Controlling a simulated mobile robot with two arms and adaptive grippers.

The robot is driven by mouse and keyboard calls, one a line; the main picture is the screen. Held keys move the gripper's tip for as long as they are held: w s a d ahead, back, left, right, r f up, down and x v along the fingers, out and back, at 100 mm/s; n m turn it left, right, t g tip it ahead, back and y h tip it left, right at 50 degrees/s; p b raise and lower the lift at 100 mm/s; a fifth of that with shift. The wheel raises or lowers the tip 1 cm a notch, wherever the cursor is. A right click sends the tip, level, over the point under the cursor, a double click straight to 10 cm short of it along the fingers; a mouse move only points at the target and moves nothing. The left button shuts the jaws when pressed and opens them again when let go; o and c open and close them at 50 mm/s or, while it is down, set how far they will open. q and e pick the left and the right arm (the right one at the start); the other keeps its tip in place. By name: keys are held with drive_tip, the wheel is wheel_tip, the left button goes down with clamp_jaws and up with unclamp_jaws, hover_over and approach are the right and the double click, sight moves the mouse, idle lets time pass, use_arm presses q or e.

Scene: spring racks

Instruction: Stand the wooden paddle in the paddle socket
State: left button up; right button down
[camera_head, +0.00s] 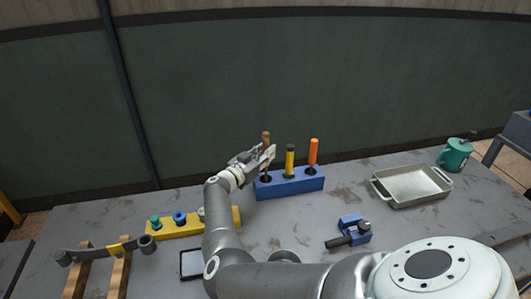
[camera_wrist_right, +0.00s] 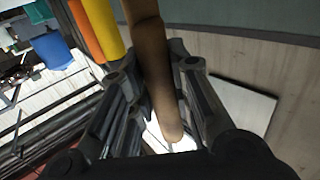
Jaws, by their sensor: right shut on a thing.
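The wooden paddle (camera_head: 266,137) is a brown rod, upright at the left end of the blue block (camera_head: 300,186). My right gripper (camera_head: 268,157) is shut on it, with the brown top standing above the fingers. In the right wrist view the paddle (camera_wrist_right: 157,65) runs between the fingers (camera_wrist_right: 166,105). The left part of the block has a dark socket below the gripper. I cannot tell whether the paddle's lower end is inside it. My left gripper is not in view.
A yellow-and-black tool (camera_head: 290,160) and an orange one (camera_head: 314,152) stand in the block's other sockets. A yellow rack (camera_head: 180,229), a blue clamp-like tool (camera_head: 351,229), a metal tray (camera_head: 412,202) and a green mug (camera_head: 455,156) share the grey table.

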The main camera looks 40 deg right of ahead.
sight(265, 133)
drive_tip(key=shift+f+b, duration=0.7)
drive_tip(key=shift+f, duration=0.3)
drive_tip(key=c, duration=1.3)
unclamp_jaws()
drive_tip(key=shift+o, duration=0.2)
wheel_tip(265, 133, up, 10)
drive_tip(key=shift+r, duration=0.1)
